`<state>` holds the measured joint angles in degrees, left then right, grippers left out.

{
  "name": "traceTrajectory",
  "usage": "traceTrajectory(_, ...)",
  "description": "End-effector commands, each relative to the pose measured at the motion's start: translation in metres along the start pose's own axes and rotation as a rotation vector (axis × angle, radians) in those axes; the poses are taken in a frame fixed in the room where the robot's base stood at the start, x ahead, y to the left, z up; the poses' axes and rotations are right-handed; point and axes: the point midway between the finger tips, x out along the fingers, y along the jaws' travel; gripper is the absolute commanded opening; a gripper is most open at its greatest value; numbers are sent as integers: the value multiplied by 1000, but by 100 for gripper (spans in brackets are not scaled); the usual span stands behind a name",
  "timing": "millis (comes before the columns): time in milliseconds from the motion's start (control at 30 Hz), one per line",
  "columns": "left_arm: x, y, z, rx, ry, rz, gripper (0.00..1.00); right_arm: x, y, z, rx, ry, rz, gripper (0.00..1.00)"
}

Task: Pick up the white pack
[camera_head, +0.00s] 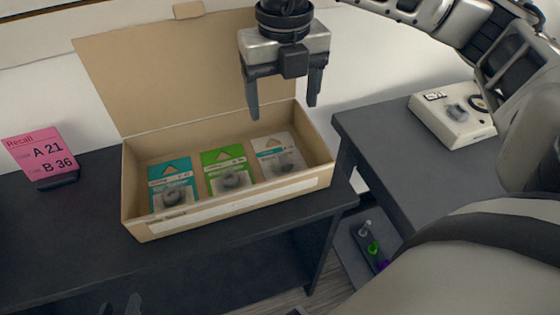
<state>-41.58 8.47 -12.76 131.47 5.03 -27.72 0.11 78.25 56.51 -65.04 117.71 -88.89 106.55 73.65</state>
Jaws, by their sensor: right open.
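The white pack (278,153) stands in the open cardboard box (235,207), rightmost in a row of packs. It has a pale header with a triangle mark and a dark round part in its clear front. My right gripper (284,104) is open and empty above the box, pointing down, with its fingers apart above the packs and not touching the white pack. Dark tips at the bottom left edge appear to be my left gripper (121,305). It is mostly cut off, so its jaw state is unclear.
A green pack (228,170) and a teal pack (172,184) stand left of the white one. The box's raised lid (180,75) is behind. A pink sign (42,153) stands left on the dark table (80,235). A white device (452,117) sits on the right table.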

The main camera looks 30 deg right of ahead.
Motion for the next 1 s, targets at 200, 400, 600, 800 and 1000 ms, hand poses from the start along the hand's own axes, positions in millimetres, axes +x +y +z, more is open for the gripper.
traceTrajectory(200, 2, 0, 4, 2, 4, 0, 36, 49, 0, -1, -2, 5, 0, 75)
traceTrajectory(400, 2, -1, 4, 3, 5, -1, 36, 72, 1, -1, -2, 3, 2, 75)
traceTrajectory(600, 2, 0, 4, 4, 10, 0, 36, 88, 0, -1, -3, 3, 1, 75)
traceTrajectory(800, 3, 0, 5, 2, 9, 2, 36, 118, 0, -2, -3, 4, 3, 75)
traceTrajectory(1000, 4, 1, 9, 0, -5, 5, 36, 127, 0, -2, -2, 2, 4, 75)
